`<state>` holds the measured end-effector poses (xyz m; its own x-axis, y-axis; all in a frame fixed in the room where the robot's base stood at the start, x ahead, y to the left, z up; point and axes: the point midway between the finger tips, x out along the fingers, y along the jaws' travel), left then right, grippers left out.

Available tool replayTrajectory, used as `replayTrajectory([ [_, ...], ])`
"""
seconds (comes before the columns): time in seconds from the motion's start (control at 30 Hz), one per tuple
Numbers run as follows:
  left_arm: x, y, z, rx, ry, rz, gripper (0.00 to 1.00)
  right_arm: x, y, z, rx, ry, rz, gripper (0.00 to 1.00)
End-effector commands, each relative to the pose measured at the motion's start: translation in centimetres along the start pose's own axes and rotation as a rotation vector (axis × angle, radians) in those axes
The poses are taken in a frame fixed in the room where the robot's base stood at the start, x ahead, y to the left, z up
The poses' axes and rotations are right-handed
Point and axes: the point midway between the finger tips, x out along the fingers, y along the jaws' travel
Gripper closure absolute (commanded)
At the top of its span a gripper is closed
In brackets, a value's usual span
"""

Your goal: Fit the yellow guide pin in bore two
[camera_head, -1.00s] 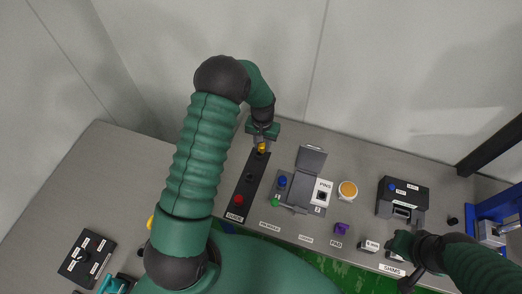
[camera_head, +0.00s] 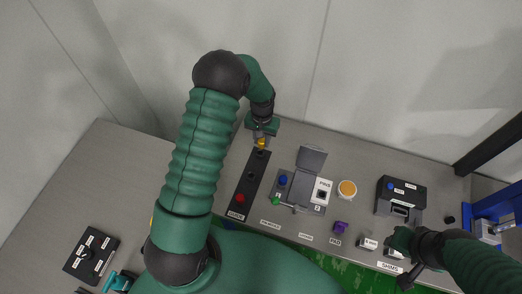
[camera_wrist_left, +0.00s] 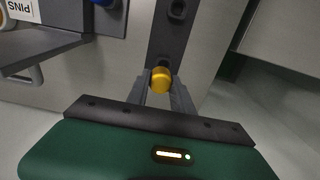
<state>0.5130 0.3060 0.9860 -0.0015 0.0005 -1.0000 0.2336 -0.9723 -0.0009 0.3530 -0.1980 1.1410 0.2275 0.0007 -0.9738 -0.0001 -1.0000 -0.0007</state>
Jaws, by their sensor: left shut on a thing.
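The yellow guide pin (camera_head: 262,143) is between the fingers of my left gripper (camera_head: 262,139), which is shut on it at the far end of the black bore block (camera_head: 246,187). In the left wrist view the yellow pin (camera_wrist_left: 161,79) shows its rounded head between the two fingers, and an open bore (camera_wrist_left: 177,9) shows farther along the block. A dark bore shows right beside the pin in the head view, and another at mid-block. A red pin (camera_head: 239,198) stands at the near end. The pin's lower end is hidden. My right gripper (camera_head: 403,241) is over the front right; its jaws are unclear.
Right of the block are a grey unit with a raised lid (camera_head: 311,159), a blue knob (camera_head: 283,180) and a green part (camera_head: 276,201). An orange-topped round part (camera_head: 347,189), a purple part (camera_head: 340,228) and a black device (camera_head: 401,195) stand farther right. A wall rises behind.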

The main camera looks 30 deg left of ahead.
Motion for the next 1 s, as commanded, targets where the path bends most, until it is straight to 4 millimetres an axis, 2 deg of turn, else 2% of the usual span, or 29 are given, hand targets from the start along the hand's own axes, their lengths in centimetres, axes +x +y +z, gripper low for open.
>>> replayTrajectory([
  [0.57,-4.0,0.0,0.0,0.0,0.001,0.0,1.0,-2.9,0.0,-0.7,0.0,0.0,0.0,0.64],
  [0.87,-3.9,0.1,0.0,0.002,0.001,0.0,1.0,-2.6,0.0,-0.6,0.0,0.0,0.0,0.64],
  [1.0,-3.2,1.7,1.0,0.035,0.003,0.002,1.0,-0.2,0.0,-0.1,0.0,0.0,0.0,0.64],
])
